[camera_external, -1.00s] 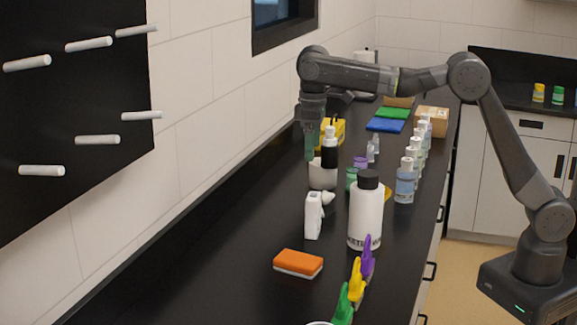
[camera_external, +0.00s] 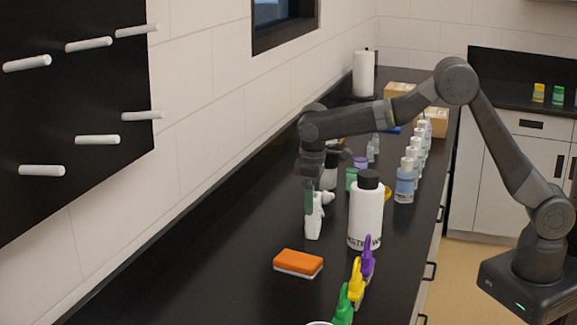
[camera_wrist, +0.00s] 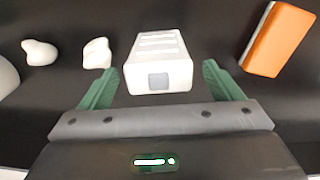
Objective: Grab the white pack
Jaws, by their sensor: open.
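The white pack (camera_external: 314,222) stands upright on the black counter, left of the large white bottle. In the wrist view the pack (camera_wrist: 157,62) lies between the two green fingers of my gripper (camera_wrist: 161,78). There is a gap on both sides, so the fingers are apart from it in that view. In the external view my gripper (camera_external: 309,198) points down at the pack's upper part and hides some of it. My gripper is open and holds nothing.
A large white bottle (camera_external: 366,214) with a black cap stands right of the pack. An orange sponge (camera_external: 298,262) lies in front. Two small white lumps (camera_wrist: 97,53) show beside the pack in the wrist view. Several small bottles (camera_external: 405,182) line the right edge. The counter's left side is clear.

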